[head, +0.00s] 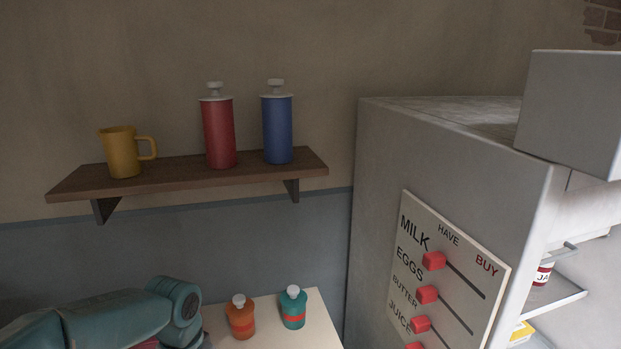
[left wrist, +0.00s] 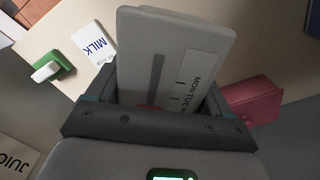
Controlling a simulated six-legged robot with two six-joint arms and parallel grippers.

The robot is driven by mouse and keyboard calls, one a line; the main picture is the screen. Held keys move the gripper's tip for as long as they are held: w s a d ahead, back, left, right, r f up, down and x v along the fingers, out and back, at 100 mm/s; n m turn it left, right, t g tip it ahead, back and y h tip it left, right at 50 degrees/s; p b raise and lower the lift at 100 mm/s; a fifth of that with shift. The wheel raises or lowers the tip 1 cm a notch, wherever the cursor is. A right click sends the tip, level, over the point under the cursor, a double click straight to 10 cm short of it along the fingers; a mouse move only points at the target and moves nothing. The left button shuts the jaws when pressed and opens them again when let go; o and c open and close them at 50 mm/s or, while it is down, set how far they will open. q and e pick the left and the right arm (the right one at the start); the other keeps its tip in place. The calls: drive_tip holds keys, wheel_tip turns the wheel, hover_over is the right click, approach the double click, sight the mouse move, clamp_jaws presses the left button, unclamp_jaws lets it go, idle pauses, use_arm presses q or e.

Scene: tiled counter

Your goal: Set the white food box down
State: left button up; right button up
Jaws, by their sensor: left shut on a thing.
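The white food box (left wrist: 185,38) shows in the left wrist view, a pale slab with a label reading "MON TUE" and a dark slot with a bit of red near its lower end. My left gripper (left wrist: 158,104) is shut on it, with a finger on either side. The surface below the box is partly hidden by it, and I cannot tell whether the box touches anything. In the head view only my left arm shows at the lower left; the box does not show there. My right gripper is in neither view.
In the left wrist view, a "MILK" carton (left wrist: 93,45) and a green-and-white item (left wrist: 52,69) are left of the box, and a pink item (left wrist: 252,98) is right. The head view shows orange (head: 240,318) and teal (head: 293,308) bottles on a pale counter (head: 265,331), beside a fridge (head: 400,150).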

use_arm(q)
drive_tip(key=shift+s+d+f+n, duration=0.3)
drive_tip(key=shift+d+f+n, duration=0.25)
drive_tip(key=shift+f+n, duration=0.15)
drive_tip(key=shift+s+d+f+n, duration=0.25)
drive_tip(key=shift+d+f+n, duration=0.35)
drive_tip(key=shift+f, duration=0.2)
drive_tip(key=shift+s+d+f+n, duration=0.3)
drive_tip(key=shift+d+f+n, duration=0.3)
drive_tip(key=shift+f, duration=0.15)
